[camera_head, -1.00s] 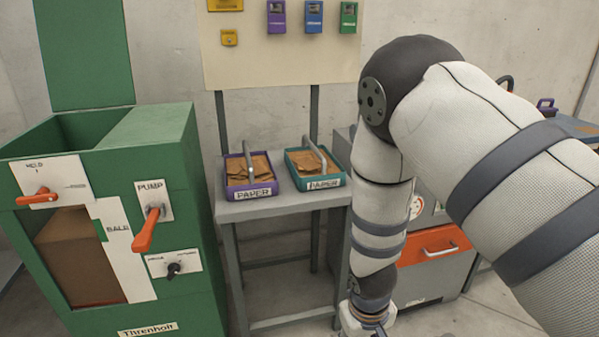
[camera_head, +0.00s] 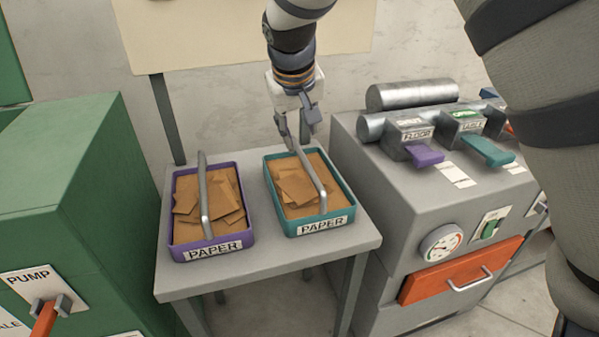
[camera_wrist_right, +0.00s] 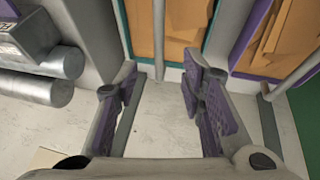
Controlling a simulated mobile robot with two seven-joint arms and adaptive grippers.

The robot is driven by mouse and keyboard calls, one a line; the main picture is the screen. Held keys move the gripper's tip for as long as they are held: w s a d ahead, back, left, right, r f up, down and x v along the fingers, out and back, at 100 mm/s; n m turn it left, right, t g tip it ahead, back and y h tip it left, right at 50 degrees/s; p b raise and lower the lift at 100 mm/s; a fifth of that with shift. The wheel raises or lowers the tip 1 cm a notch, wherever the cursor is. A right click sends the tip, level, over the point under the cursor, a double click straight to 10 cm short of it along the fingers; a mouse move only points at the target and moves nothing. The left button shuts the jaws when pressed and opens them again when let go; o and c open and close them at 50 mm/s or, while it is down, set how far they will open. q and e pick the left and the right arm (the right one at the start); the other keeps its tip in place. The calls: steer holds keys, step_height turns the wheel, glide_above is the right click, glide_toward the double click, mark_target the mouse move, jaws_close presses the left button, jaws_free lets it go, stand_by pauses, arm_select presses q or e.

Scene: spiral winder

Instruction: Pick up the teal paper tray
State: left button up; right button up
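The teal paper tray (camera_head: 268,180) sits on the grey table, filled with brown paper pieces. It has a grey bar handle (camera_head: 311,175) arching over it and a PAPER label on its front. My right gripper (camera_head: 298,148) points down at the back of this tray, close to the handle's rear upper part. In the right wrist view its two purple-padded fingers (camera_wrist_right: 160,80) are apart. The handle (camera_wrist_right: 159,35) lines up with the gap between them; I cannot tell whether it is inside the gap. My left gripper is out of view.
A purple paper tray (camera_head: 165,220) stands left of the teal one on the table (camera_head: 270,262). A green machine (camera_head: 90,190) is at the left. A grey machine (camera_head: 380,215) with purple and teal levers and a red drawer stands close on the right.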

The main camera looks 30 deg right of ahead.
mark_target(305, 159)
steer(key=x, duration=0.3)
steer(key=s+x, duration=0.1)
steer(key=x, duration=0.3)
steer(key=b+x, duration=0.1)
steer(key=x, duration=0.3)
steer(key=shift+s+f, duration=0.2)
steer(key=shift+s, duration=0.05)
steer(key=shift+w+f, duration=0.2)
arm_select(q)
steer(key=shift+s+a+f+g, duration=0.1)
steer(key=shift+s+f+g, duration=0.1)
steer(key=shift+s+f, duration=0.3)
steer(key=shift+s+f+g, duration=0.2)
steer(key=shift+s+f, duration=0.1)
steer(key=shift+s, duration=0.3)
arm_select(e)
steer(key=shift+r, duration=0.1)
jaws_close()
